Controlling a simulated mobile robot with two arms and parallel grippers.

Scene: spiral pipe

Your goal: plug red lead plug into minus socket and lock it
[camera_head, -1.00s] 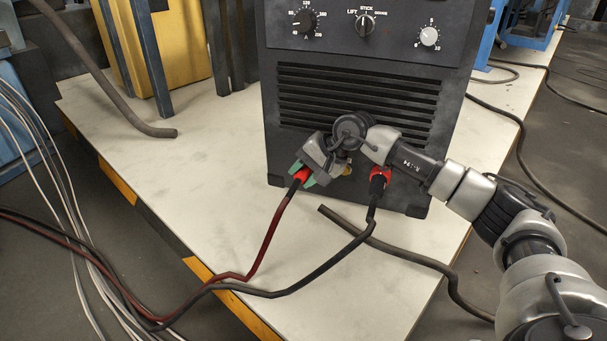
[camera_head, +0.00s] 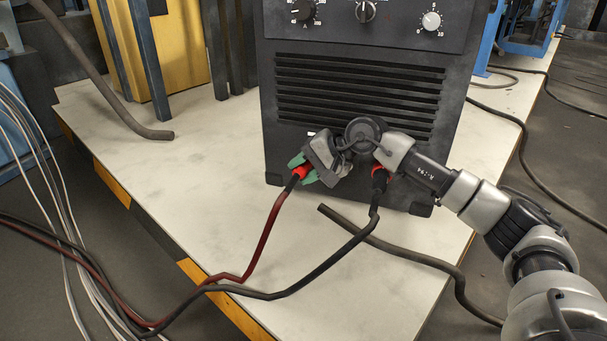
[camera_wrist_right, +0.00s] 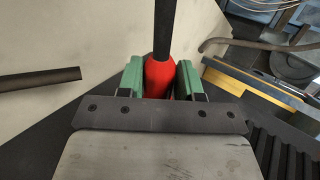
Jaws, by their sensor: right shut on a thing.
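The red lead plug (camera_head: 301,171) is on the end of the red cable (camera_head: 264,240) at the lower front of the black welding machine (camera_head: 345,170). My right gripper (camera_head: 303,168) is shut on it, its green fingertips on either side. In the right wrist view the red plug (camera_wrist_right: 159,78) lies between the green fingers (camera_wrist_right: 161,82). The plug's front end and the socket behind it are hidden by my gripper, so I cannot tell whether the plug is seated. A second red plug (camera_head: 379,178) on a black cable is at the machine's right socket, partly behind my wrist. My left gripper is not in view.
The machine stands on a pale platform (camera_head: 210,190) with yellow and black edges. The black cable (camera_head: 330,262) runs close to the red one across it. A loose dark hose (camera_head: 420,258) lies at the right. Knobs (camera_head: 366,11) are on the upper panel.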

